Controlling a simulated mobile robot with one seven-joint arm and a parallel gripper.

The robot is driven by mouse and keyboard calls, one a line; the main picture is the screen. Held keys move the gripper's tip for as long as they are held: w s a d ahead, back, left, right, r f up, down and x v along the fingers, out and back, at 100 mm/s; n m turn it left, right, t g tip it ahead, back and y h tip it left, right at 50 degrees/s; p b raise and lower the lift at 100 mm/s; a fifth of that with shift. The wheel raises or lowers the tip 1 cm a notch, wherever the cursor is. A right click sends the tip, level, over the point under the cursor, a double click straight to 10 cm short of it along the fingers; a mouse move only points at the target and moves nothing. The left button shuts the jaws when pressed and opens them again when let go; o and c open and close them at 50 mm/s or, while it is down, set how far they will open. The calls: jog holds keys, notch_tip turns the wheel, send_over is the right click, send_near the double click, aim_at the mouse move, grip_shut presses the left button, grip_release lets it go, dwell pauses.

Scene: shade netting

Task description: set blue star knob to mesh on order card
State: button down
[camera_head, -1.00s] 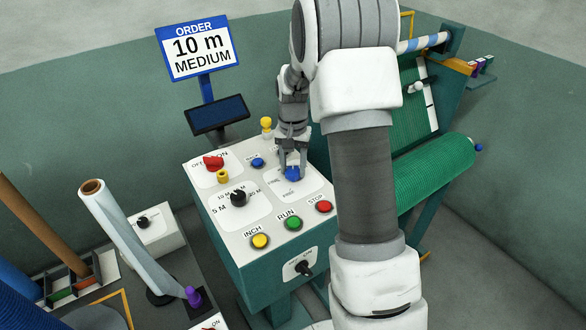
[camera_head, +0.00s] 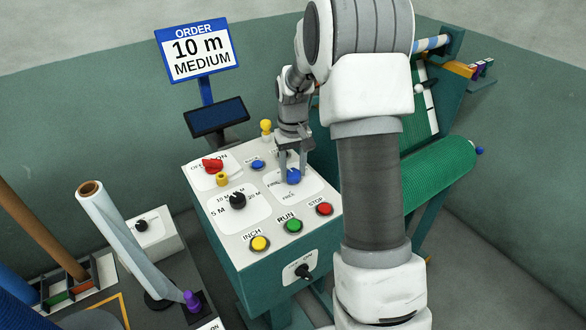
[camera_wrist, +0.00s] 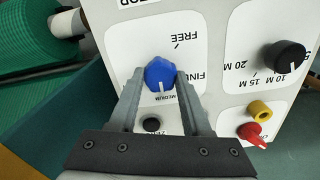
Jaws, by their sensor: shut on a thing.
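The blue star knob (camera_head: 293,176) sits on the white panel of the green control box. It also shows in the wrist view (camera_wrist: 160,73), with its white pointer line toward the MEDIUM label. FREE is printed on its far side there, and FINE, partly hidden by a finger, to its right. My gripper (camera_head: 293,168) comes down from above and is shut on the knob, one finger on each side; the fingers also show in the wrist view (camera_wrist: 160,78). The order card (camera_head: 200,49) reads "10 m MEDIUM".
The panel also has a black length knob (camera_head: 238,200), a red switch (camera_head: 213,165), and yellow, green (camera_head: 293,226) and red (camera_head: 324,209) buttons. A small blue button (camera_head: 257,165) is close left of my gripper. A green netting roll (camera_head: 435,170) is to the right.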

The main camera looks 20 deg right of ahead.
aim_at(293, 172)
dwell(0.3)
jog(key=shift+c, duration=1.8)
grip_release()
jog(key=shift+r, duration=0.1)
notch_tip(293, 172, up, 17)
jog(key=shift+r, duration=0.15)
